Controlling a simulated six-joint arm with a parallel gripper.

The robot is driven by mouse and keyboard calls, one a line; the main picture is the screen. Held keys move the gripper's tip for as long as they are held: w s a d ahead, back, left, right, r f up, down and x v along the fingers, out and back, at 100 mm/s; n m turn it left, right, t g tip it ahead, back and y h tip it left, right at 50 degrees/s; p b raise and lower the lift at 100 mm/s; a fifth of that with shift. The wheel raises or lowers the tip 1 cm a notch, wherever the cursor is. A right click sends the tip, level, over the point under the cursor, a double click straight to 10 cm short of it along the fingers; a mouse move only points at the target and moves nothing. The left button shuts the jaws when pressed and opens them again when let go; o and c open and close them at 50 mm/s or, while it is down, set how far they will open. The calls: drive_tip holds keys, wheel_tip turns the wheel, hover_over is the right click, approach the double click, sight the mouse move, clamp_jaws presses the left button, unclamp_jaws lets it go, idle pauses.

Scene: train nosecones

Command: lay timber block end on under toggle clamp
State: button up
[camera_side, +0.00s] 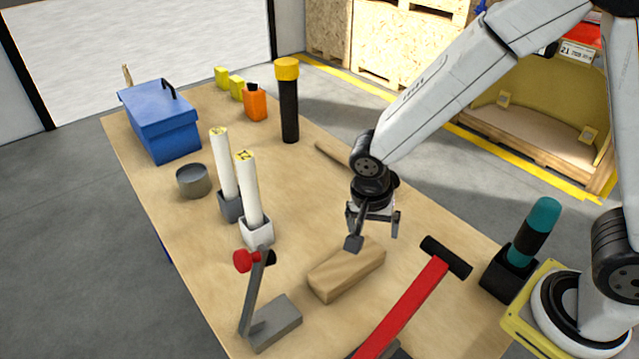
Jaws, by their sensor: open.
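The timber block (345,275) lies flat on the wooden table, its length running from lower left to upper right.
A red-handled hammer (415,300) lies right of the block. Two white sticks in holders (257,232), a grey cup (193,181), a blue toolbox (160,122), an orange bottle (255,104) and a yellow-topped black cylinder (289,105) stand farther back. A teal-topped handle (538,228) stands right.

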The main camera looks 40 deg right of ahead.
drive_tip(key=s+d+r+n+t+y, duration=0.2)
drive_tip(key=s+d+n, duration=0.3)
drive_tip(key=d+n, duration=0.3)
drive_tip(key=shift+d+r+n+t, duration=0.35)
drive_tip(key=shift+r+n, duration=0.4)
drive_tip(key=shift+n, duration=0.65)
